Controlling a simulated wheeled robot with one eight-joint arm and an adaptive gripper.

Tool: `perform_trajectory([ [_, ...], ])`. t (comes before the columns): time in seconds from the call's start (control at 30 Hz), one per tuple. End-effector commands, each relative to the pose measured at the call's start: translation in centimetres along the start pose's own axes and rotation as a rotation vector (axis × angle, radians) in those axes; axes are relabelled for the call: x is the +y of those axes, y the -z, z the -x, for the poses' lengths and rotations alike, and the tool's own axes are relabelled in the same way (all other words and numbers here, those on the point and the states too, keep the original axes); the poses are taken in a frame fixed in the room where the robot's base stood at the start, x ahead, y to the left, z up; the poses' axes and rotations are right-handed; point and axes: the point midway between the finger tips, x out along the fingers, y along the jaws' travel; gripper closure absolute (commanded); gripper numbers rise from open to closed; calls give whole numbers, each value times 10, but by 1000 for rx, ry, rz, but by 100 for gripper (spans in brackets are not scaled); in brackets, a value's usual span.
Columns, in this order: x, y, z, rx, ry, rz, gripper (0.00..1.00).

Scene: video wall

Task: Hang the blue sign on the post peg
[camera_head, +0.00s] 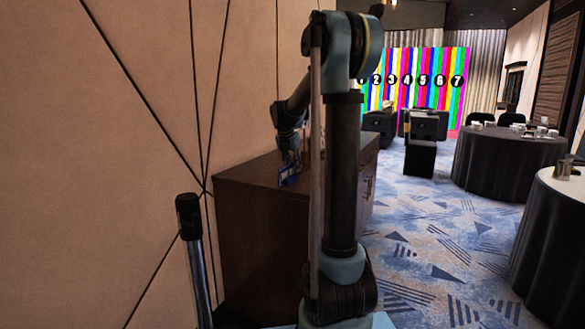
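The blue sign (289,176) is a small blue piece at the near left edge of the dark wooden cabinet's top. My gripper (292,157) points down just above the sign, close to it or touching it. The fingers are small and dark at this distance, so I cannot tell whether they are open or shut on the sign. A silver post with a black cap (188,202) stands in the left foreground, apart from the gripper. I cannot make out a peg on it.
The dark wooden cabinet (262,225) stands against the tan panelled wall (110,130). Round tables with dark cloths (507,160) and white cups are at the right. Dark seats (420,157) stand before a striped video wall (433,70). The blue carpet (440,240) between is open.

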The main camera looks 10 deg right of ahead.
Motion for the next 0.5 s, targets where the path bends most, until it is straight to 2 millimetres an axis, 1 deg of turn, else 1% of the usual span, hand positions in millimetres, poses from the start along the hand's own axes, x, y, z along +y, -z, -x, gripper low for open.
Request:
perform_trajectory([
  [0.13,0,0,0,0,0,0,75],
  [0.27,-1,0,9,0,0,0,75],
  [0.37,-1,0,23,0,0,0,75],
  [0.5,2,-1,50,-1,0,0,75],
])
